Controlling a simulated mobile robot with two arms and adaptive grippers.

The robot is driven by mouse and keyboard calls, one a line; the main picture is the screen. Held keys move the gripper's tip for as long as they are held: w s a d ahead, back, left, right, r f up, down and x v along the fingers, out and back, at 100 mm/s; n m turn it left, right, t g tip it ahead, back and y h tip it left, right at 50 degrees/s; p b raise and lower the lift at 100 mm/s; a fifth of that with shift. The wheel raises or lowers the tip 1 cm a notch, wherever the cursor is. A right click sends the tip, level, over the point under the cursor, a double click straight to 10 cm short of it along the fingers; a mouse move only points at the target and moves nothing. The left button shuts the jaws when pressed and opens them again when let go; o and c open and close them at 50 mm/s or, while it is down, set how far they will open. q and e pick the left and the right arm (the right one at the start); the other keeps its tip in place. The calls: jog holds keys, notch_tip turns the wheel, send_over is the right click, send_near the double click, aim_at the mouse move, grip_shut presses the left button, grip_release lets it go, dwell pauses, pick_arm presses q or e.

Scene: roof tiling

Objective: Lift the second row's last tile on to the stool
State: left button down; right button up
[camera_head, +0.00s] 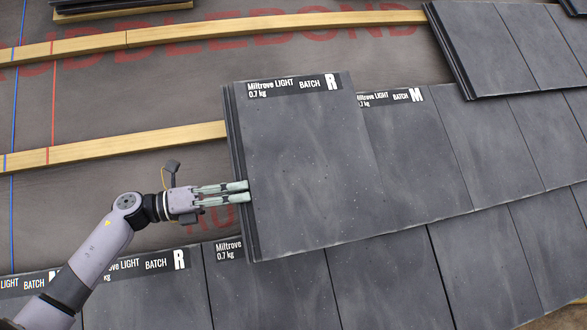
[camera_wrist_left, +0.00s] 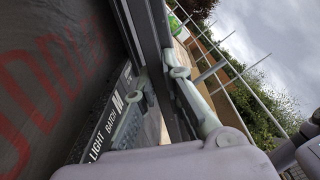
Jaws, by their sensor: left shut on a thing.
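A dark grey slate-look tile (camera_head: 305,165) with a black label reading "Miltrove LIGHT BATCH R, 0.7 kg" is at the left end of the second row. It overlaps the neighbouring tile labelled M (camera_head: 415,150) and the top of the lowest row. My left gripper (camera_head: 243,192) is shut on the tile's left edge. In the left wrist view the fingers (camera_wrist_left: 162,86) sit either side of a dark tile edge (camera_wrist_left: 152,40). How far the tile is lifted cannot be told. No stool can be made out. My right gripper is not in view.
Two wooden battens, an upper one (camera_head: 200,36) and a lower one (camera_head: 120,146), cross the grey underlay (camera_head: 150,85). The lowest row of tiles (camera_head: 270,290) runs below. More tiles (camera_head: 510,45) cover the right. A dark stack on wood (camera_head: 120,8) shows at the top left.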

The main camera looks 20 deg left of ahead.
pick_arm(q)
jog(key=shift+r, duration=0.25)
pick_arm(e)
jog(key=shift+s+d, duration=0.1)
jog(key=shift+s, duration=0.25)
pick_arm(q)
jog(key=shift+s+d+r+p, duration=0.3)
jog(key=shift+s+r+p, duration=0.15)
jog(key=shift+p, duration=0.3)
jog(key=s+d+r+p, duration=0.2)
jog(key=s+p, duration=0.1)
jog(key=s+d+r+p, duration=0.1)
jog(key=s+p, duration=0.1)
jog(key=shift+s+d, duration=0.1)
jog(key=shift+s, duration=0.05)
jog(key=s+d+r+p, duration=0.3)
jog(key=s+p, duration=0.2)
jog(key=s, duration=0.1)
jog(key=shift+d, duration=0.3)
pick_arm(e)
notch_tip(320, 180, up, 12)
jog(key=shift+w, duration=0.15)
pick_arm(q)
jog(key=shift+w+d, duration=0.1)
jog(key=shift+w, duration=0.05)
